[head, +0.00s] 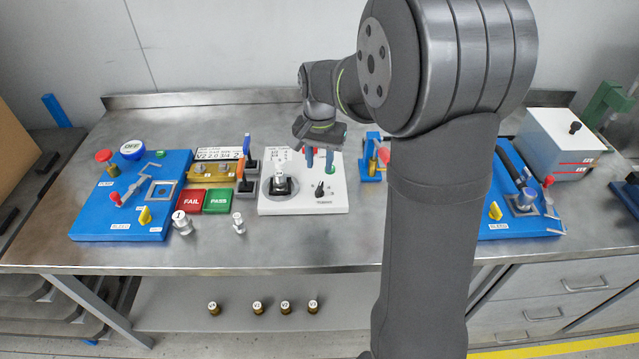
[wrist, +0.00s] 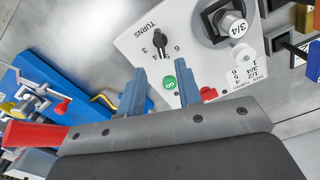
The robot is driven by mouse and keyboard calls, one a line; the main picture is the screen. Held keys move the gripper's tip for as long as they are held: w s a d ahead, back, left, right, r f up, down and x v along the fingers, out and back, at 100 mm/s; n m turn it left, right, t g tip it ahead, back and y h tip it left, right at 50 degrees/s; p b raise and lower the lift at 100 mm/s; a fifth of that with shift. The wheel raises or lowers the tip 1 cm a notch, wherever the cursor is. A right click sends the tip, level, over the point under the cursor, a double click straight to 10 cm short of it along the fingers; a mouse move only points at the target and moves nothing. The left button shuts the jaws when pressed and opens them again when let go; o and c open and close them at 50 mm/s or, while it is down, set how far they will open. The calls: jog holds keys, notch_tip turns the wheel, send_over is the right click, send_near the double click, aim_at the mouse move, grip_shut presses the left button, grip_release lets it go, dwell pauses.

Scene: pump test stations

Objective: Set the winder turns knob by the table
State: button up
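The white winder panel (head: 305,205) stands mid-table. Its black turns knob (head: 320,189) is at the front right and also shows in the wrist view (wrist: 160,40), beside the word TURNS and small numerals. I cannot tell which numeral it points at. A printed table (wrist: 245,72) on the panel pairs 1/2, 3/4 and 1 with 4, 5 and 6. A silver cylinder marked 3/4 (wrist: 233,24) stands on the panel. My gripper (head: 319,158) is above the panel's back edge, its blue fingers (wrist: 160,86) apart and empty, off the knob.
A white sign (head: 218,154) seems to read V2 2.0 3/4 2. Red FAIL (head: 190,200) and green PASS (head: 217,200) pads lie left of the panel. A green button (wrist: 170,82) and red part (wrist: 208,93) sit near my fingers. A blue station (head: 130,205) stands far left.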

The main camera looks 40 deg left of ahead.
aim_at(320, 186)
notch_tip(320, 186, down, 8)
jog(key=shift+f, duration=0.2)
